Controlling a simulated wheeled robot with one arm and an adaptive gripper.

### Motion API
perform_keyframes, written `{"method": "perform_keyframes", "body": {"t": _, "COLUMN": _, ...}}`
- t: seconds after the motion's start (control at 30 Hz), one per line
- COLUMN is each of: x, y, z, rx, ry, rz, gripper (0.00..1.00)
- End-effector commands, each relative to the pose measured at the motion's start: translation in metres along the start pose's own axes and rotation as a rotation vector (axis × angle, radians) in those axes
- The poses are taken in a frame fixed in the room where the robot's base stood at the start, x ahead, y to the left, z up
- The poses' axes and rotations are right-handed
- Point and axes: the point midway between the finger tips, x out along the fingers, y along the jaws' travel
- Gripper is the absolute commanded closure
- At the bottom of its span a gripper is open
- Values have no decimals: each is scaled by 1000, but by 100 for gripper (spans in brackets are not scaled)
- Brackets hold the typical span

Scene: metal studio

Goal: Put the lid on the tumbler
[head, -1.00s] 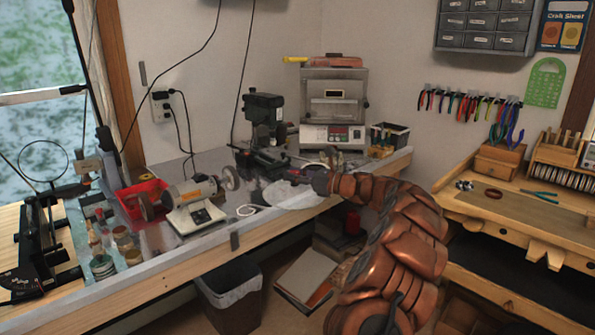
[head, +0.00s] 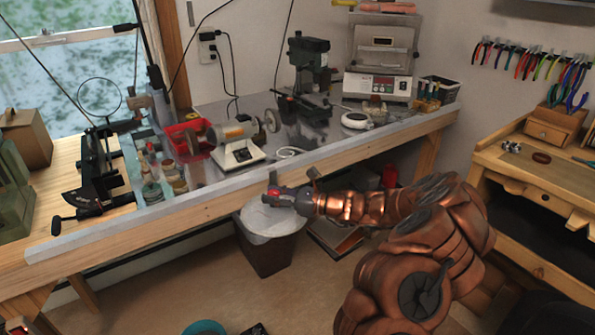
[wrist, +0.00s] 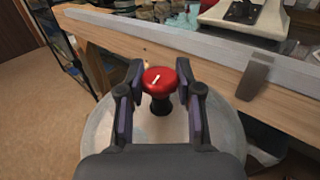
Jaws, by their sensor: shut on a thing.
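My gripper (head: 285,197) is in front of the bench edge, above the waste bin in the picture. In the wrist view, my gripper (wrist: 160,85) is shut on a red round-topped piece (wrist: 159,79) with a white mark and a dark stem below. The red piece also shows small at the fingertips in the head view (head: 275,190). It may be the lid; I cannot tell for sure. I cannot make out with certainty which thing is the tumbler. Another red object (head: 390,177) stands low under the bench.
The bench's pale front edge (head: 110,236) runs close by my gripper. The bin (head: 268,240) with a white liner stands below. A bench grinder (head: 238,140), red tray (head: 190,136), drill press (head: 308,75) and small kiln (head: 380,55) are on the bench. Floor at lower left is partly clear.

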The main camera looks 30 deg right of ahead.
Motion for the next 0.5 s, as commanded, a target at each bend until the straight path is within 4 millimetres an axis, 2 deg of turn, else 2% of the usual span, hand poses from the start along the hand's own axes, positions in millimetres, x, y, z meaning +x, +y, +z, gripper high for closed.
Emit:
{"method": "perform_keyframes", "body": {"t": 0.1, "x": 14, "y": 22, "z": -12, "rx": 1, "ry": -2, "rz": 36, "gripper": 100}}
{"method": "perform_keyframes", "body": {"t": 0.4, "x": 42, "y": 69, "z": -35, "rx": -5, "ry": -10, "rz": 113, "gripper": 100}}
{"method": "perform_keyframes", "body": {"t": 0.5, "x": 45, "y": 73, "z": -37, "rx": -10, "ry": -11, "rz": 122, "gripper": 100}}
